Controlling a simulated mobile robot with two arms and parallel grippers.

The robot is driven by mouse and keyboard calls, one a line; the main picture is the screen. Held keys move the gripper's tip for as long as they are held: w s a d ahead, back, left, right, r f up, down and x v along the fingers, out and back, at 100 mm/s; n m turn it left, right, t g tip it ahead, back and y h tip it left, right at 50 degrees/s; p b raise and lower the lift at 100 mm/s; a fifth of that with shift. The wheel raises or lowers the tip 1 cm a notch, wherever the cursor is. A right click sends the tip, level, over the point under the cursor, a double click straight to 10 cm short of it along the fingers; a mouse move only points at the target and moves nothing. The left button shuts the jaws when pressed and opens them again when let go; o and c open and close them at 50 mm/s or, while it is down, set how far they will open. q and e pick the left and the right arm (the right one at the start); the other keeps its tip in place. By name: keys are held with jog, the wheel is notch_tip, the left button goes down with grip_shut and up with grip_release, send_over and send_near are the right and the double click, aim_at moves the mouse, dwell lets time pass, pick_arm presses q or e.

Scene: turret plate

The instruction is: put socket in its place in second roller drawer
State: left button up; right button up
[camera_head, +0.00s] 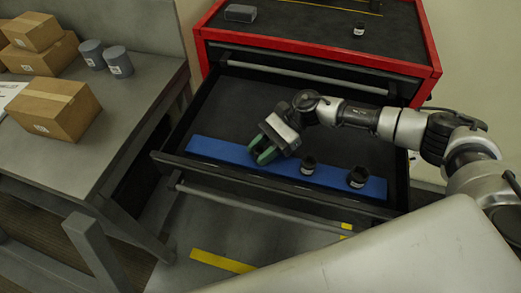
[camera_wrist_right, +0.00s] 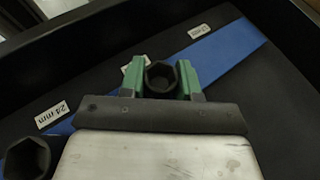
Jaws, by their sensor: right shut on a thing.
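The open drawer (camera_head: 232,108) of the red roller cabinet holds a blue strip (camera_head: 214,148) with white size labels. My right gripper (camera_head: 264,150) is down at the strip, left of its middle. In the right wrist view its green fingers (camera_wrist_right: 160,78) are shut on a black socket (camera_wrist_right: 160,76), with the hexagonal opening facing the camera. The socket is over the blue strip beside a partly hidden label; whether it touches the strip I cannot tell. Two other black sockets (camera_head: 308,165) and (camera_head: 357,177) stand on the strip to the right. My left gripper is not in view.
A grey workbench (camera_head: 135,85) with cardboard boxes (camera_head: 60,108) and two grey cylinders (camera_head: 117,61) stands at left. The drawer's rear floor is clear.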

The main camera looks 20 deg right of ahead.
jog(key=o, duration=0.9)
jog(key=shift+r+p, duration=0.15)
jog(key=shift+p, duration=0.15)
jog(key=shift+w+d, duration=0.1)
jog(key=shift+d, duration=0.1)
jog(key=b+v, duration=0.5)
jog(key=v, duration=0.5)
jog(key=shift+w+d+r, duration=0.15)
jog(key=shift+d, duration=0.15)
jog(key=shift+w+d+r, duration=0.1)
jog(key=shift+d+r, duration=0.2)
jog(key=shift+d, duration=0.05)
